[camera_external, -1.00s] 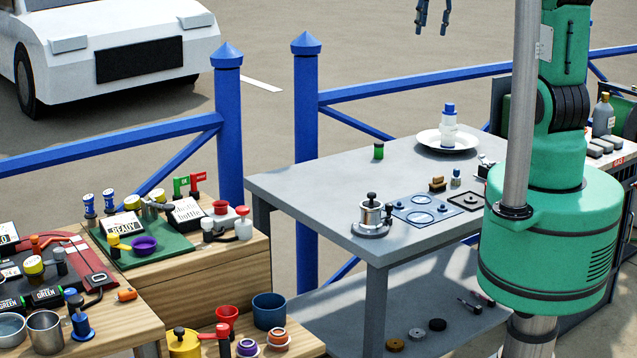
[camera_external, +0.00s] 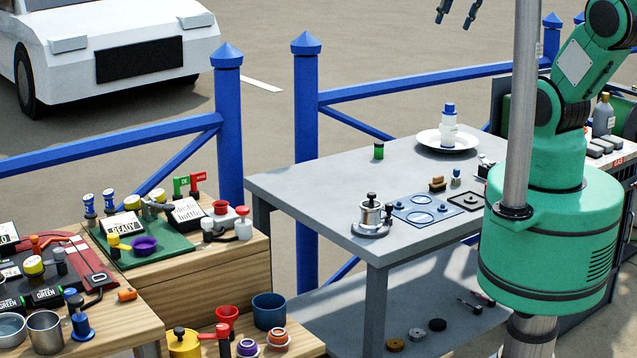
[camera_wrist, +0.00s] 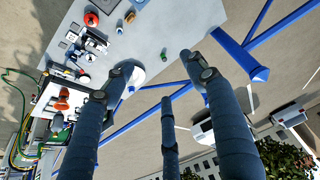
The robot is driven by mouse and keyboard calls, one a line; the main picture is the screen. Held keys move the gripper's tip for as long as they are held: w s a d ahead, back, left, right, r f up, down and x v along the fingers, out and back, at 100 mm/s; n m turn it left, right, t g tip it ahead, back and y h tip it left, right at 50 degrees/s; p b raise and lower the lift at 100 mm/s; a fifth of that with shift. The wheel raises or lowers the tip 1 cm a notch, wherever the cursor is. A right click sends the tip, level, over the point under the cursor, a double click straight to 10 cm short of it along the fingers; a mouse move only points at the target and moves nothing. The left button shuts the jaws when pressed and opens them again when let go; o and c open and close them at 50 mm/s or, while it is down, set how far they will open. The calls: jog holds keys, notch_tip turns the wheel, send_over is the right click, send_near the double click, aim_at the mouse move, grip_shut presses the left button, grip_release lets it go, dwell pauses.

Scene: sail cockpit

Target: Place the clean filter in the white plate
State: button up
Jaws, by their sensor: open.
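The white plate (camera_external: 427,142) lies at the back of the grey table. A stacked white cylinder with a blue top (camera_external: 448,128) stands upright on it; I cannot tell whether it is the clean filter. A small green-sided can with a dark top (camera_external: 378,150) stands on the table left of the plate. My gripper (camera_external: 457,14) is empty and open, high above the table at the top edge, partly cut off. In the wrist view, my gripper's (camera_wrist: 160,80) fingers are spread, and the plate (camera_wrist: 139,76) shows partly behind one of them.
On the grey table (camera_external: 310,180) are a metal pot-like part (camera_external: 371,214), a blue panel with round recesses (camera_external: 424,210) and a brown block (camera_external: 437,184). Blue railings (camera_external: 420,86) run behind. A crowded wooden bench (camera_external: 225,265) stands left. A grey pole (camera_external: 522,110) rises before my arm.

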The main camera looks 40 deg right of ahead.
jog(key=shift+t, duration=0.3)
jog(key=s, duration=0.1)
jog(key=s+a, duration=0.1)
jog(key=s, duration=0.1)
jog(key=s+f, duration=0.1)
jog(key=s, duration=0.1)
jog(key=shift+s+a+f, duration=0.1)
jog(key=shift+s+a, duration=0.05)
jog(key=shift+a, duration=0.25)
jog(key=shift+f, duration=0.1)
notch_tip(320, 180, down, 7)
jog(key=b, duration=0.7)
jog(key=shift+r, duration=0.2)
dwell(0.4)
